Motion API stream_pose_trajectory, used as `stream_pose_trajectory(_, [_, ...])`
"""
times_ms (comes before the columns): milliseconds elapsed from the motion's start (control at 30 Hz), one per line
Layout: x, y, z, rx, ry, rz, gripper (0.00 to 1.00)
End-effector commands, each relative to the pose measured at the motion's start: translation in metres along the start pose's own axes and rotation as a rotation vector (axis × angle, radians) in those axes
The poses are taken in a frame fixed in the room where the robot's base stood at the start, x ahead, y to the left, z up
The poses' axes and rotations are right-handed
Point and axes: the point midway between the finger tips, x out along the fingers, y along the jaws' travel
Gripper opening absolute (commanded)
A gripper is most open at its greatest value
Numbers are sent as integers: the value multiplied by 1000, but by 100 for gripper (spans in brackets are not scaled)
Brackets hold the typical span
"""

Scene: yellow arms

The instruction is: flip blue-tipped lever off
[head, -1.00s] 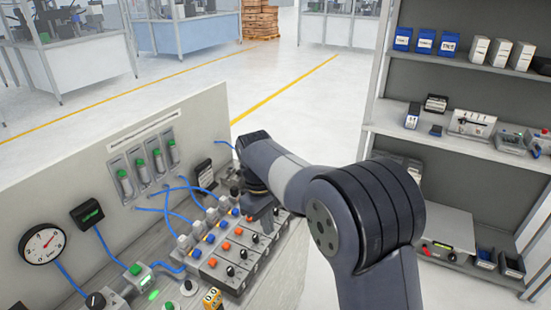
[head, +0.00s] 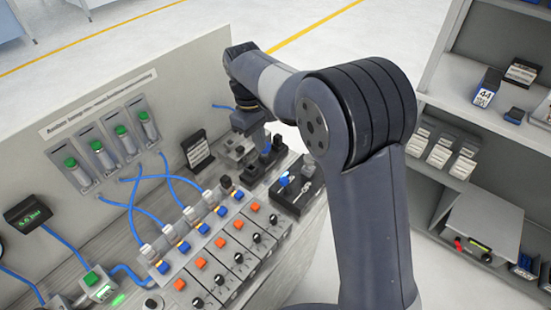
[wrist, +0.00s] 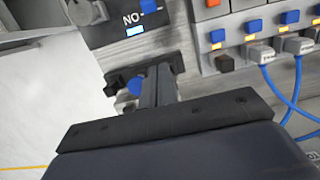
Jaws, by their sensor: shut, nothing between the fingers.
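A small black box (head: 298,190) sits at the right end of the bench panel. In the wrist view the blue tip (wrist: 148,6) is at the top edge, near the letters "NO" and a lit pale-blue patch; the rest of the lever is cut off. My gripper (wrist: 155,87) is shut and empty, below the box in that view and apart from it. In the head view my gripper (head: 243,148) is behind the box, low over the bench.
Another blue part (head: 266,147) on a black base is close beside my fingers; whether they touch is unclear. A row of modules with orange and blue buttons (head: 228,225) runs to the left. Blue hoses (head: 145,209) cross behind. Shelves (head: 470,90) stand at right.

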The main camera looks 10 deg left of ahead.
Motion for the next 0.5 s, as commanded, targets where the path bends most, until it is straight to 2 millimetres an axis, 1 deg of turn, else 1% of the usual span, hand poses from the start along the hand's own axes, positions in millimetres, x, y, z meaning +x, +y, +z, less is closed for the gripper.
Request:
stream_pose_trajectory(367, [0,0,0,0,0,0,0])
stream_pose_trajectory(500, [7,0,0,0,-2,-1,0])
